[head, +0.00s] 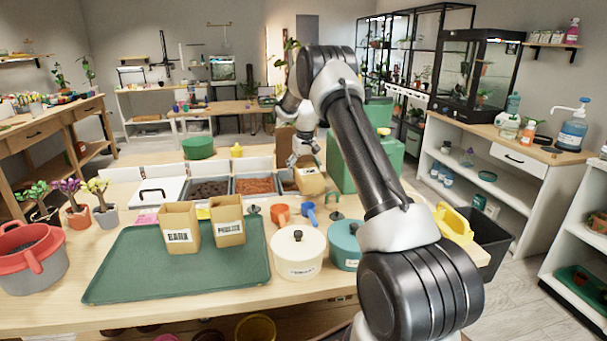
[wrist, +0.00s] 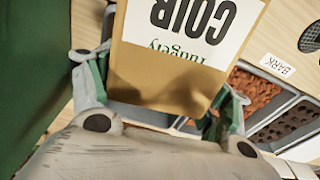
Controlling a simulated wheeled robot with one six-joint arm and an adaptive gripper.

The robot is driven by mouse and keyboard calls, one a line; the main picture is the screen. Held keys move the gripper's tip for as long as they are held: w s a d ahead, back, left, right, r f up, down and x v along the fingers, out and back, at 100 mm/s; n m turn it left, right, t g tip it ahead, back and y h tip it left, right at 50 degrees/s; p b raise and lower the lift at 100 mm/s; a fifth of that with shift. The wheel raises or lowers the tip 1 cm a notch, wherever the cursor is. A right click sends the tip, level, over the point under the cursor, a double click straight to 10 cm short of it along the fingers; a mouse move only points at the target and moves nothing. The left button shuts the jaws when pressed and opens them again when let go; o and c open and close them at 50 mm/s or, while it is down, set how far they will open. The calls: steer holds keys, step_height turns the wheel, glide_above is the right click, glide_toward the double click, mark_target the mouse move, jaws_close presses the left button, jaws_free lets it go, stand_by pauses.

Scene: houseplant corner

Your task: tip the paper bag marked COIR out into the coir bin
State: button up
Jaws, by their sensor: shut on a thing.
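My gripper (head: 302,160) is shut on the paper bag marked COIR (head: 312,182), at the right end of the bin row. In the wrist view the bag (wrist: 170,75) fills the middle between the two fingers, its COIR lettering upside down in the picture. Its contents do not show. Beside the bag in the head view is a bin (head: 287,188), partly hidden by it; I cannot read a label there. An orange-brown filled bin (head: 256,186) and a dark filled bin (head: 210,189) stand to its left. A BARK label (wrist: 277,65) shows beside the orange-brown bin in the wrist view.
Two more paper bags (head: 180,228) (head: 228,221) stand on a green tray (head: 120,280). A cream lidded pot (head: 298,255), a teal pot (head: 345,245) and small cups (head: 281,213) stand in front. A green box (head: 345,165) rises right of the bag.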

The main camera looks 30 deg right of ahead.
mark_target(306, 165)
steer(key=r+t, duration=0.1)
steer(key=s+r+t, duration=0.1)
steer(key=t, duration=0.1)
steer(key=shift+a+r+h, duration=0.15)
steer(key=shift+r+h, duration=0.1)
steer(key=shift+h, duration=0.05)
steer(key=r+t, duration=0.2)
steer(key=t, duration=0.1)
steer(key=r+t, duration=0.1)
steer(key=shift+s+r+t+h, duration=0.1)
steer(key=shift+s+t+h, duration=0.2)
steer(key=shift+h, duration=0.1)
steer(key=t, duration=0.1)
steer(key=r+t, duration=0.1)
steer(key=t, duration=0.2)
steer(key=shift+s+a+r+h, duration=0.1)
steer(key=shift+s+r+h, duration=0.1)
steer(key=shift+r+h, duration=0.15)
steer(key=t, duration=0.3)
steer(key=shift+f+h, duration=0.1)
steer(key=shift+h, duration=0.25)
steer(key=shift+w+r+t, duration=0.15)
steer(key=shift+r+t, duration=0.05)
steer(key=shift+t, duration=0.8)
